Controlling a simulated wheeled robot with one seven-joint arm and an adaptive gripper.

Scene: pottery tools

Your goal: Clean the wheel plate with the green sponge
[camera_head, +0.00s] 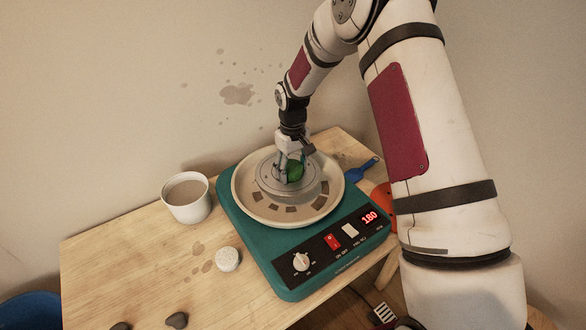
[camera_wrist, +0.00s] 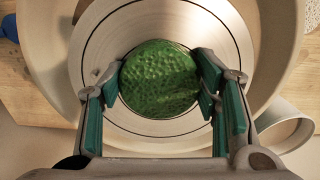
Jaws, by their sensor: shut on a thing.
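The green sponge (camera_wrist: 160,82) is round and pitted, and my gripper (camera_wrist: 161,90) is shut on it, with fingers on its left and right sides. The sponge (camera_head: 295,171) is partly hidden by the fingers in the head view. The wheel plate (camera_head: 267,180) is a round grey metal disc on the teal pottery wheel. In the wrist view the plate (camera_wrist: 222,38) lies directly behind the sponge, with its bare metal showing around it. My gripper (camera_head: 288,165) points down over the plate. I cannot tell whether the sponge touches it.
A pale splash pan (camera_head: 246,205) rings the plate; several brown patches show near its front. A cup (camera_head: 187,198) of brownish liquid and a pale round lump (camera_head: 228,259) stand left. A blue tool (camera_head: 362,168) and an orange object (camera_head: 383,198) are right. The display (camera_head: 370,217) reads 180.

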